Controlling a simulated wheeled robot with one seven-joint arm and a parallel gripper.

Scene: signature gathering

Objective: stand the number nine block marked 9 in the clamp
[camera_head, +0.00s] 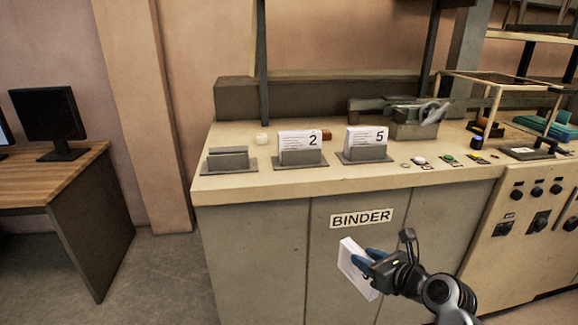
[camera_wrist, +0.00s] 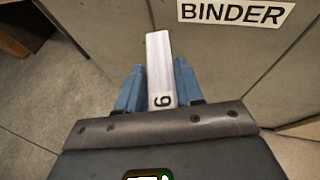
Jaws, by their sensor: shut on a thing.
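My gripper (camera_head: 368,256) is shut on a white block (camera_head: 352,266) and holds it in front of the cabinet, below the worktop edge. In the wrist view the block (camera_wrist: 159,62) shows a 9 near its close end, between the blue fingers of my gripper (camera_wrist: 161,88). On the worktop stand three grey clamps. The left clamp (camera_head: 228,161) is empty. The middle clamp (camera_head: 300,157) holds a white block marked 2 (camera_head: 299,141). The right clamp (camera_head: 365,154) holds a white block marked 5 (camera_head: 367,136).
The worktop (camera_head: 240,183) has a small white object (camera_head: 262,139) and a reddish-brown object (camera_head: 327,135) behind the clamps. A metal device (camera_head: 408,118) and buttons (camera_head: 445,158) lie to the right. The cabinet front bears a BINDER label (camera_head: 361,218). A desk with a monitor (camera_head: 50,119) stands at left.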

